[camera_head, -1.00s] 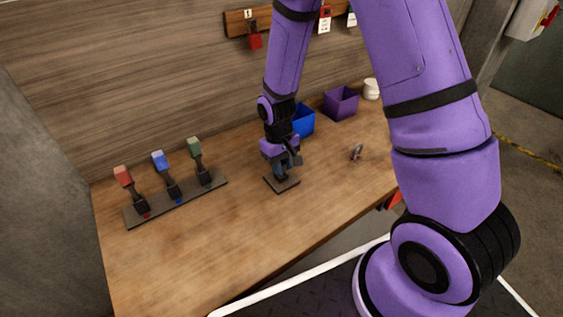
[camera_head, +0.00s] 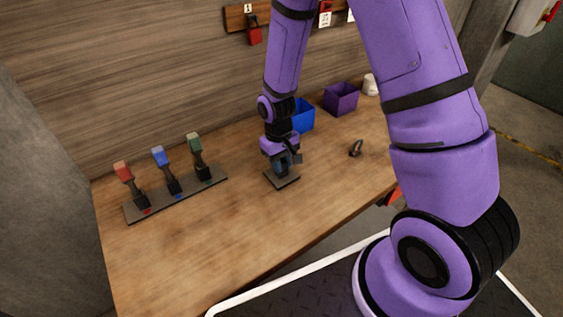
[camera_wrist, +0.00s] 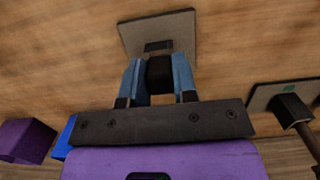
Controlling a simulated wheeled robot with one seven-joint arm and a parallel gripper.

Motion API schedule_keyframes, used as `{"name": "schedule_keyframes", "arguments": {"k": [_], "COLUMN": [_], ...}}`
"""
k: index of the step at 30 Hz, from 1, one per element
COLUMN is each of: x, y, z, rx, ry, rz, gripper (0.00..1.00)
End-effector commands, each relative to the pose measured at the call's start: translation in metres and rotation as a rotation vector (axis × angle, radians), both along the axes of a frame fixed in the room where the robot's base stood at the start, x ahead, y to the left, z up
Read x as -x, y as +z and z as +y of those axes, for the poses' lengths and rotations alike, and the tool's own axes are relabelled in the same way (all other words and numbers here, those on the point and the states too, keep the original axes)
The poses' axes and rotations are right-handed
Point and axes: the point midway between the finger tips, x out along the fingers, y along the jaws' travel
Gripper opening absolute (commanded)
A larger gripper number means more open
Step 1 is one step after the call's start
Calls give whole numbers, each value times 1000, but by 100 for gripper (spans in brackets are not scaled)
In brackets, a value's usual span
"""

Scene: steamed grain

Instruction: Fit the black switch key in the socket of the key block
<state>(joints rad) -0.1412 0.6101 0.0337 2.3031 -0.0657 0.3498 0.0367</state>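The black switch key (camera_wrist: 160,74) is held between the blue fingers of my gripper (camera_wrist: 159,78) in the wrist view. The key block (camera_wrist: 180,25) is a flat grey plate on the table with a dark square socket (camera_wrist: 157,46). The key's end is close to the socket. I cannot tell whether it touches or has entered it. In the head view my gripper (camera_head: 285,164) is low over the key block (camera_head: 283,181). The fingers hide most of the key there.
A dark base with red, blue and green-topped switches (camera_head: 172,196) stands to the left. A blue bin (camera_head: 303,117) and a purple bin (camera_head: 341,98) stand behind on the right. A small dark object (camera_head: 356,148) lies right of the block. The front middle of the table is clear.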

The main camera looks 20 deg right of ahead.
Motion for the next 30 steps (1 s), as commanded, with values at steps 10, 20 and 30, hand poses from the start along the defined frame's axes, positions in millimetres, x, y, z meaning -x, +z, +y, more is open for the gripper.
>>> {"name": "schedule_keyframes", "arguments": {"k": [10, 20, 30], "x": [0, -4, -10], "y": [0, 27, 84], "z": [0, 1, 2], "rx": [0, -1, -1], "ry": [0, 0, 0], "rz": [0, -5, -3], "gripper": [54, 54, 54]}}
